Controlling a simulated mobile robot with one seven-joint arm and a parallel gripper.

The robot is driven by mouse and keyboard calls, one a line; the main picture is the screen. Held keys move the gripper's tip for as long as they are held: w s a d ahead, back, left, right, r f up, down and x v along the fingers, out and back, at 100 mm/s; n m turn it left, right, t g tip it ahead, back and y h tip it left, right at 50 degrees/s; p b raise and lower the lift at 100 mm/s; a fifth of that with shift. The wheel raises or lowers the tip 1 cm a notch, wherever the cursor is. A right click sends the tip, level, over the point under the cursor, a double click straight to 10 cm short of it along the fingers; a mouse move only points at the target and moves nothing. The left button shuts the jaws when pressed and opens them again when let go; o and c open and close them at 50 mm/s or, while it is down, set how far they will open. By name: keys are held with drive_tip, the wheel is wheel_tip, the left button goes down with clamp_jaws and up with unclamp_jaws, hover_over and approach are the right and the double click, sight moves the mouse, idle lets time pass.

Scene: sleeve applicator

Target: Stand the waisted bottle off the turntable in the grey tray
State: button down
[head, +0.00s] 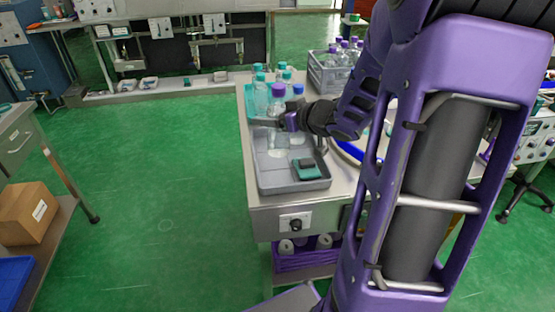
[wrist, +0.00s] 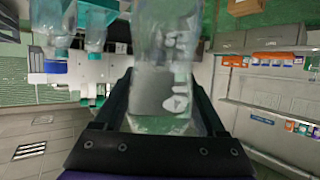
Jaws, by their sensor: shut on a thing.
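The grey tray (head: 294,184) lies on the near left part of the steel worktop. My gripper (head: 287,122) is at the tray's back end, shut on a clear bottle with a purple cap (head: 278,91). The bottle looks upright over the back of the tray. I cannot tell whether its base touches the tray floor. In the wrist view, the clear bottle body (wrist: 165,75) with its printed label sits between both dark fingers (wrist: 160,105); its ends are cut off or blurred. I cannot make out the turntable for sure; my arm hides much of the worktop.
A teal and dark block (head: 305,168) lies in the tray's front right. Several teal-capped bottles (head: 260,92) and a blue-capped one stand close behind the held bottle. A grey crate (head: 328,76) of purple-capped bottles is farther back. A blue curved edge (head: 350,152) shows beside my arm.

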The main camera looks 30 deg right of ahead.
sight(286, 152)
wheel_tip(286, 152, down, 10)
drive_tip(key=b, duration=0.4)
drive_tip(key=shift+a, duration=0.15)
drive_tip(key=shift+f, duration=0.2)
unclamp_jaws()
drive_tip(key=shift+r, duration=0.15)
drive_tip(key=shift+s+r, duration=0.1)
drive_tip(key=shift+r, duration=0.1)
drive_tip(key=p+v, duration=0.3)
drive_tip(key=v, duration=0.8)
drive_tip(key=shift+s, duration=0.4)
